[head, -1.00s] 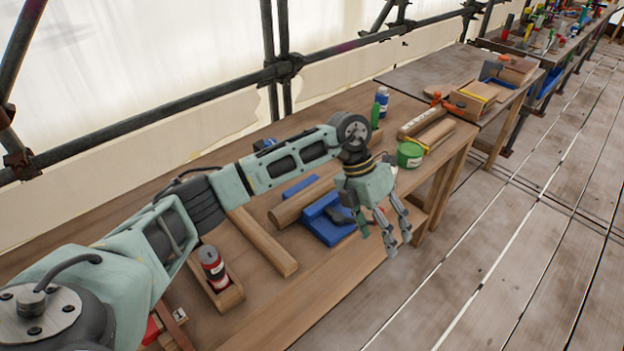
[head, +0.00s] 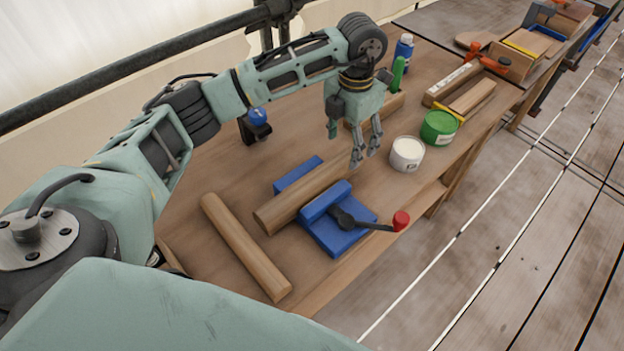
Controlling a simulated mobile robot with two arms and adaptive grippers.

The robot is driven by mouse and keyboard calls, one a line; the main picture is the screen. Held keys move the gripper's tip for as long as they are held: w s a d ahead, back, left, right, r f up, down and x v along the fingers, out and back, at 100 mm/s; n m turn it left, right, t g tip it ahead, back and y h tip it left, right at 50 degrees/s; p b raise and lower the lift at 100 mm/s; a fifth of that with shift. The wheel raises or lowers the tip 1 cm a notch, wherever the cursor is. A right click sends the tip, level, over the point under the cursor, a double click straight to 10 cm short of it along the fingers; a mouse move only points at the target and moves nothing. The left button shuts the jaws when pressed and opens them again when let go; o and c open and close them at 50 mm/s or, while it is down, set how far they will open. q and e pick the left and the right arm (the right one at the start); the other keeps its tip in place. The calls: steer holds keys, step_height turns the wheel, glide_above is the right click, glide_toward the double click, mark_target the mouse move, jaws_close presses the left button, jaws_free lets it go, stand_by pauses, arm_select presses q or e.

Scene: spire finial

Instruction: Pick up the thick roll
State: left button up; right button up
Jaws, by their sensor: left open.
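Two bare wooden rolls lie on the workbench (head: 185,228). One roll (head: 245,247) lies loose, slanting towards the bench's front edge. The other roll (head: 300,196) looks somewhat thicker and lies between blue blocks, its far end near my left gripper. The blue clamp-like block (head: 340,222) with a dark handle and red knob sits against its front side. My left gripper (head: 354,146) is open and empty, fingers pointing down, apparently above the bench near that far end. My right gripper is not in view.
More wooden pieces (head: 472,98) lie beyond. A dark metal rail (head: 140,70) runs behind the bench.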

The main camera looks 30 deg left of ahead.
mark_target(346, 155)
arm_select(q)
steer(key=shift+s+f, duration=0.2)
steer(key=shift+f, duration=0.25)
step_height(346, 155, down, 4)
steer(key=shift+f+p, duration=0.2)
steer(key=shift+p, duration=0.8)
steer(key=shift+f, duration=0.3)
steer(key=c, duration=1.4)
steer(key=shift+c, duration=0.5)
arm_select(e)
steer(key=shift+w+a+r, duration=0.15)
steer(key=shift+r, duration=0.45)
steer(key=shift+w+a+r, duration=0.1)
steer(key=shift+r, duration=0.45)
arm_select(q)
steer(key=shift+r, duration=0.2)
